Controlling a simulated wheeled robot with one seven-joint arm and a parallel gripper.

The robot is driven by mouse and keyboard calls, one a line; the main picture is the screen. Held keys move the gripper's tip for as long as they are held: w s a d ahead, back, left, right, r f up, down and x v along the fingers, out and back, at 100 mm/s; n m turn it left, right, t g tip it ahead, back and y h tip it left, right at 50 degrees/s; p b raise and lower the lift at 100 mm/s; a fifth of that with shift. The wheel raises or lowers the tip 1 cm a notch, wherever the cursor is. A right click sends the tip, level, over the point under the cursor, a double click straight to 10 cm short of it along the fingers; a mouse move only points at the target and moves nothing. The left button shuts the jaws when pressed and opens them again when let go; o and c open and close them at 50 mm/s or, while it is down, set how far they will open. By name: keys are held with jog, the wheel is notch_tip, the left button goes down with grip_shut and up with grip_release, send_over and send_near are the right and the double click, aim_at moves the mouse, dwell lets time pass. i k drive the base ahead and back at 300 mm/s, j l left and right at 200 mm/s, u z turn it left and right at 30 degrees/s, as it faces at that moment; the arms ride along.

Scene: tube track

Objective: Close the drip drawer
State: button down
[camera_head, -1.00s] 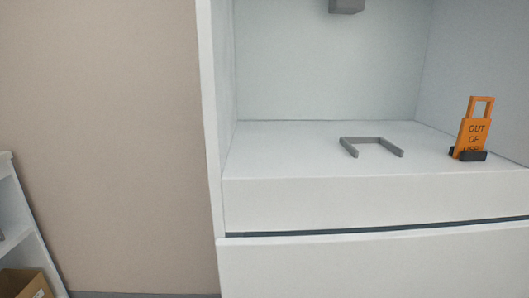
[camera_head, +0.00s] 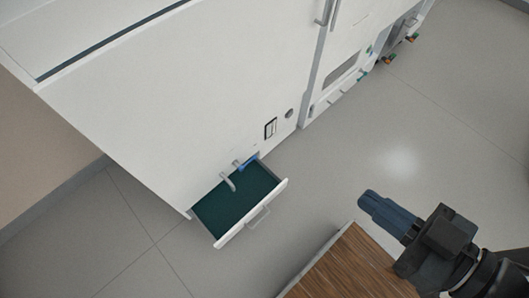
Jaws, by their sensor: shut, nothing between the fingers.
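The drip drawer (camera_head: 216,209) sticks out from the foot of the white cabinet, pulled open. Its inside is dark green, and its white front panel (camera_head: 236,229) carries a grey bar handle (camera_head: 258,218). A grey spout (camera_head: 229,182) and a blue-marked tap (camera_head: 247,165) stick out of the cabinet just above the drawer. My gripper (camera_head: 364,202) is shut and empty. It is at the lower right, to the right of the drawer and well apart from it, with its fingertips pointing left.
The white cabinet (camera_head: 180,100) fills the upper left. A wooden surface (camera_head: 352,268) lies beneath my arm at the bottom. Further cabinets with handles (camera_head: 340,95) continue at the upper right. Grey tiled floor (camera_head: 430,130) is open between them and my arm.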

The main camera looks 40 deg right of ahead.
aim_at(223, 212)
jog(key=k, duration=1.05)
jog(key=i+j, duration=0.85)
jog(key=j, duration=0.1)
